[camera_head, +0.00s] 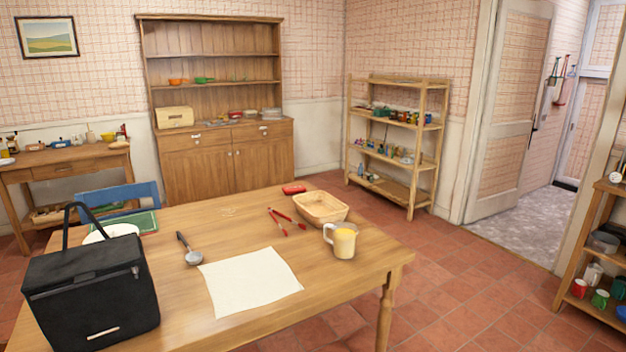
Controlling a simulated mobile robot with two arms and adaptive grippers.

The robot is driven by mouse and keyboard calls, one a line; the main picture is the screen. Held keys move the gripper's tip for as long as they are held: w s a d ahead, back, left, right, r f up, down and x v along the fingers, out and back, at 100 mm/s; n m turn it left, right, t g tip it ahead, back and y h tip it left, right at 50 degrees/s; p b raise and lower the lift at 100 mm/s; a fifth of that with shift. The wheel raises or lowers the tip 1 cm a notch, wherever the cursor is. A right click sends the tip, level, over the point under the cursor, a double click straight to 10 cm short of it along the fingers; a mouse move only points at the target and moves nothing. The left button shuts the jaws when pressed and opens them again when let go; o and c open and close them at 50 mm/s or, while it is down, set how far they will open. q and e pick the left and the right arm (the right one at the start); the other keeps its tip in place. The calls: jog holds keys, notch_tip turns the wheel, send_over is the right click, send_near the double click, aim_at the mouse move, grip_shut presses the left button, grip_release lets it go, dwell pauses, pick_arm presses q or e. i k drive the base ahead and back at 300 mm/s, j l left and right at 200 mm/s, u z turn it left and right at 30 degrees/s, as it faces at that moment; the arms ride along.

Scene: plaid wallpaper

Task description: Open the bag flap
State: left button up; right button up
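A black bag (95,300) stands upright at the left front of the wooden table. Its flap (85,262) lies over the top and looks closed. A black carry handle (66,228) rises in a loop above the flap. A small pale strip (102,333) shows low on the bag's front. Neither of my grippers shows in this view.
A white bowl or plate (112,231) sits behind the bag.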

aim_at(80, 263)
jog(key=u, duration=1.25)
